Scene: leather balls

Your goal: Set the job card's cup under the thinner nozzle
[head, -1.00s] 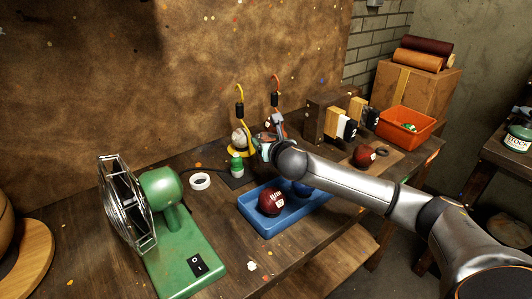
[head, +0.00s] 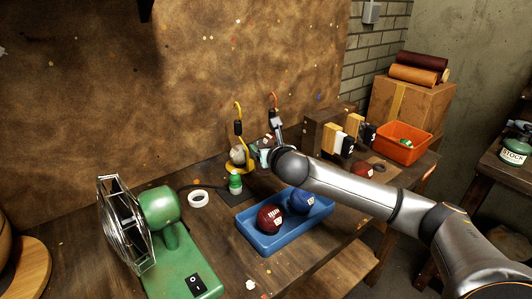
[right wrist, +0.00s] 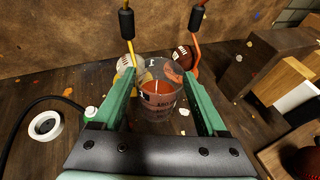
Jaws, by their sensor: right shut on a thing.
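My right gripper (right wrist: 159,78) is shut on a clear cup (right wrist: 158,101) with dark print, held between its green fingers. Whether the reddish tint is contents cannot be told. In the head view my right gripper (head: 264,154) is at the back of the bench, partly hidden by its arm. Two black-handled nozzles hang ahead of it: one on a yellow hose (right wrist: 127,22) at left, one on an orange hose (right wrist: 196,18) at right. They also show in the head view, yellow (head: 238,127) and orange (head: 275,116). Which tip is thinner is unclear. I cannot make out the job card.
A white ball (right wrist: 130,65) sits behind the cup at left, a brown ball (right wrist: 184,57) at right. A green bottle (head: 236,183), a white ring (head: 198,199) and a blue tray (head: 262,240) with two balls lie nearer. A green fan (head: 158,215) stands at left.

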